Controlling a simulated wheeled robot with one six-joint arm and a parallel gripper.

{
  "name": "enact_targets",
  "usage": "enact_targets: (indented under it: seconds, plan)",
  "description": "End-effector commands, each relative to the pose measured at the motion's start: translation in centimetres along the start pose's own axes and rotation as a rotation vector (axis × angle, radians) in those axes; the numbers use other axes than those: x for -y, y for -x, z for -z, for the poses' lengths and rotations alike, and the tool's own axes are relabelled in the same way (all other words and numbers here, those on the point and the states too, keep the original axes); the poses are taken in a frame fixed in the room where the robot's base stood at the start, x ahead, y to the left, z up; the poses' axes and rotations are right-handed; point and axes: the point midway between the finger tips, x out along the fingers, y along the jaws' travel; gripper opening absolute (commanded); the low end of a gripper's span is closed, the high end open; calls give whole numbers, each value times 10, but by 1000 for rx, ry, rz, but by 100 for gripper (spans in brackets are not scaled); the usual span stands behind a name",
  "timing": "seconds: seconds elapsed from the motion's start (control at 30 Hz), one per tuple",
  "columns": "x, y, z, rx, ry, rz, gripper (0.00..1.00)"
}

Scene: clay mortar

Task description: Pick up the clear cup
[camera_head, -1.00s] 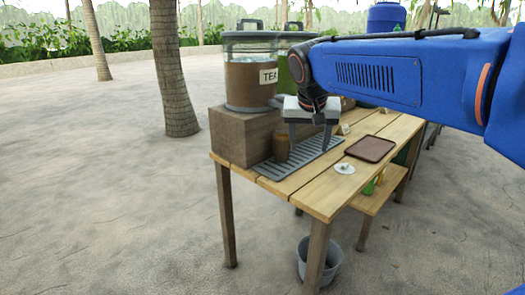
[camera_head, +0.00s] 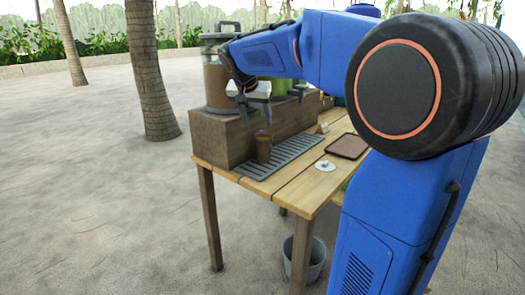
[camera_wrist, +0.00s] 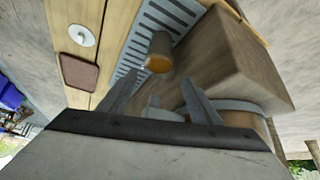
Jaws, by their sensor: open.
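The clear cup (camera_head: 263,147) looks brown, as if filled with tea, and stands upright on the grey slatted drip tray (camera_head: 290,158) beside the wooden block. The cup also shows in the wrist view (camera_wrist: 159,50), beyond the fingertips. My gripper (camera_head: 253,110) is open and empty, above the cup and close to the front of the block. Its two spread fingers show in the wrist view (camera_wrist: 161,84), with the cup roughly in line with the gap between them. Nothing touches the cup except the tray.
A large tea dispenser (camera_head: 216,82) stands on the wooden block (camera_head: 222,138) behind the cup. A brown square tray (camera_head: 348,146) and a small white disc (camera_head: 325,166) lie on the wooden table (camera_head: 290,188). A grey bucket (camera_head: 315,258) is beneath.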

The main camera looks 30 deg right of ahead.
Motion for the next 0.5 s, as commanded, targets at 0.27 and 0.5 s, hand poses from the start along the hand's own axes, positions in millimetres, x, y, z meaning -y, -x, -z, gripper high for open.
enact_targets:
  seconds: [0.27,0.5]
  plan:
    - [0,-45,0,1,0,0,58]
    - [0,-58,0,0,1,1,58]
